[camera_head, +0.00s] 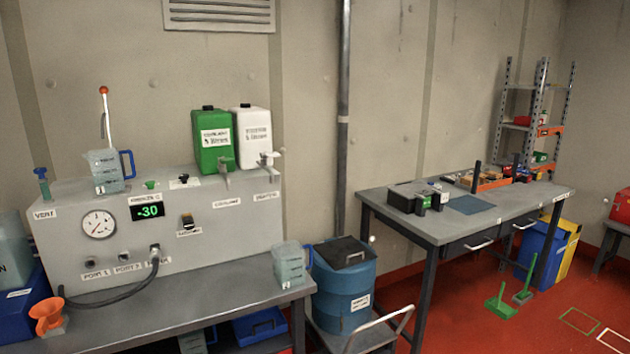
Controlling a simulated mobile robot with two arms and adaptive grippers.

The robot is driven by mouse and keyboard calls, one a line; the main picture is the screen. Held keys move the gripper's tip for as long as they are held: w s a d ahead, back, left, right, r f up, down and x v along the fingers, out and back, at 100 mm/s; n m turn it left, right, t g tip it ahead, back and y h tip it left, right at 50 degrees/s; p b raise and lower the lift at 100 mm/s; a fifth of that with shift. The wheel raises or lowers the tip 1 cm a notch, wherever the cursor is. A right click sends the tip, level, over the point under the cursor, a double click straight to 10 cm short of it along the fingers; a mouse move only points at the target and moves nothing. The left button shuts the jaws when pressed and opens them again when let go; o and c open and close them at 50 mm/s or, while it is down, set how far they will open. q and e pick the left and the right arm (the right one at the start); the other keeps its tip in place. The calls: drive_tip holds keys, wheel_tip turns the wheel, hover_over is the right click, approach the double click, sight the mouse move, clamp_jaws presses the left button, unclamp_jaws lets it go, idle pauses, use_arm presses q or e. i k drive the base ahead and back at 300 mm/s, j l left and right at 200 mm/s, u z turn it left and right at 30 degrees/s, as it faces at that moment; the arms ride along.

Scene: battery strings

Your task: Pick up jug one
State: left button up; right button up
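Two translucent jugs with blue handles are in the head view. One jug (104,172) stands upright on top of the grey console at the left, with its handle to the right. The other jug (289,264) stands upright at the right end of the grey bench, also with its handle to the right. Each has small dark markings on its side, too small to read, so I cannot tell which is jug one. Neither of my grippers is in view.
The grey console (221,231) carries a gauge, a display reading -30, a green container (212,139) and a white container (252,139). An orange funnel (46,316) is at the bench's left. A blue drum (343,296) stands beside the bench.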

sight(105, 167)
drive_tip(key=j+u, duration=0.1)
drive_tip(key=u, duration=1.2)
drive_tip(key=i+l, duration=0.05)
